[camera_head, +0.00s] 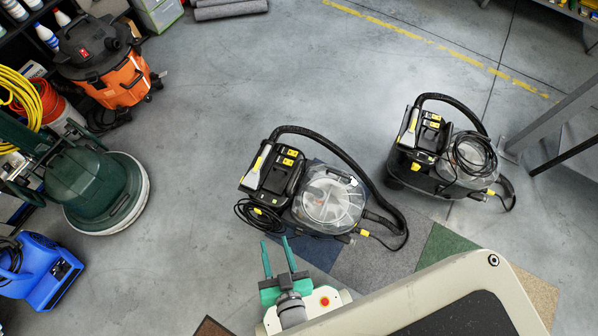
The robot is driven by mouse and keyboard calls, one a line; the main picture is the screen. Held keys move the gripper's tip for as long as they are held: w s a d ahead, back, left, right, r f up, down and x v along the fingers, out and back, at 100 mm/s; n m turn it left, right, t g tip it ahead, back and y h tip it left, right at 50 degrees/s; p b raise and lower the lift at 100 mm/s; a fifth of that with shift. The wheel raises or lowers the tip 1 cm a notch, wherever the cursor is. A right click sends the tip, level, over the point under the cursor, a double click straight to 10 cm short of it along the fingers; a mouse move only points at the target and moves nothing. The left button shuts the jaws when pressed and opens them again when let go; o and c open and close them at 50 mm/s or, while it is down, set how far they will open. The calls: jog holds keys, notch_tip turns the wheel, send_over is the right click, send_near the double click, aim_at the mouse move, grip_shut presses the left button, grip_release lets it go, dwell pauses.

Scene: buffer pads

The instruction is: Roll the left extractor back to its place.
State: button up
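The left extractor (325,200) is a black machine with a clear round lid, yellow clips and a black hose arched over it. It stands upright near the middle, partly on a row of carpet tiles (371,262). A similar right extractor (443,158) stands to its upper right, apart from it. My gripper (279,257), with two green fingers, is just below the left extractor in the picture. The fingers are spread apart with nothing visible between them. I cannot tell whether a fingertip touches the extractor. My own pale arm covers part of the tiles at the lower right.
An orange and black vacuum (119,82), a green floor machine (95,188) and a blue machine (42,272) stand along the left. A grey metal leg (555,117) rises at the right. A yellow floor line (425,43) crosses the top right. The floor left of the extractors is clear.

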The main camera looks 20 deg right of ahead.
jog(key=w+f+m+g, duration=0.3)
jog(key=w+f, duration=0.7)
jog(key=f, duration=0.3)
jog(key=m+g+y, duration=0.3)
jog(key=g, duration=0.5)
send_near(295, 174)
jog(key=x, duration=0.8)
jog(key=shift+w+d+f, duration=0.1)
jog(key=shift+w+f, duration=0.05)
jog(key=shift+f, duration=0.2)
grip_shut()
